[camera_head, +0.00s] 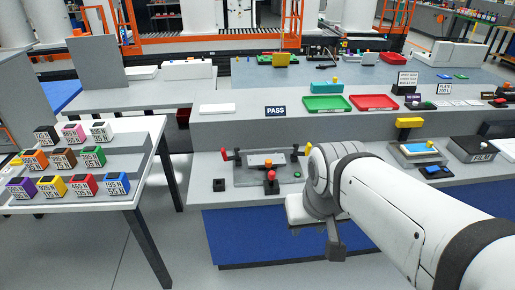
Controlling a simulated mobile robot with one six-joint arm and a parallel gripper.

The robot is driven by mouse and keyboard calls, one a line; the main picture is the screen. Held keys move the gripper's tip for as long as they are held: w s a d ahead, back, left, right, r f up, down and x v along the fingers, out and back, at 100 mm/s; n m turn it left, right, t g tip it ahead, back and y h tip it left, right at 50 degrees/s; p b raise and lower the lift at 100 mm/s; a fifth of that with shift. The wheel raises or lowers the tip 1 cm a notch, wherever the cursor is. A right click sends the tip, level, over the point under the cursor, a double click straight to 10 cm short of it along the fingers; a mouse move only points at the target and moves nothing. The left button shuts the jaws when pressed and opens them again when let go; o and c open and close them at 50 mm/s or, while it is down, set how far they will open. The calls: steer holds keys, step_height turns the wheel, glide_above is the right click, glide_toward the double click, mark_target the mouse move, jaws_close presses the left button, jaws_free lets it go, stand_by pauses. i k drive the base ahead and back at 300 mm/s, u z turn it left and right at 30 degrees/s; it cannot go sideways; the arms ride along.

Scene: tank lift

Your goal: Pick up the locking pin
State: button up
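I cannot tell for certain which part is the locking pin. A small red-knobbed black piece (270,178) stands at the front of a grey fixture (240,181) on the middle bench, and may be it. The fixture has a plate on top and red and yellow ended handles at its sides. My white arm comes in from the lower right, and its wrist hangs just right of the fixture, in front of the bench edge. My gripper (335,246) shows only as a small dark part below the wrist. Its fingers are too unclear to read, and no held object shows.
A sloped rack (100,157) with several coloured cubes stands at left. A green tray (326,103) and a red tray (373,102) lie on the raised shelf behind. A small black block (219,185) sits left of the fixture. Floor between rack and bench is clear.

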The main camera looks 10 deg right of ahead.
mark_target(271, 174)
steer(key=i, duration=0.95)
steer(key=z, duration=0.05)
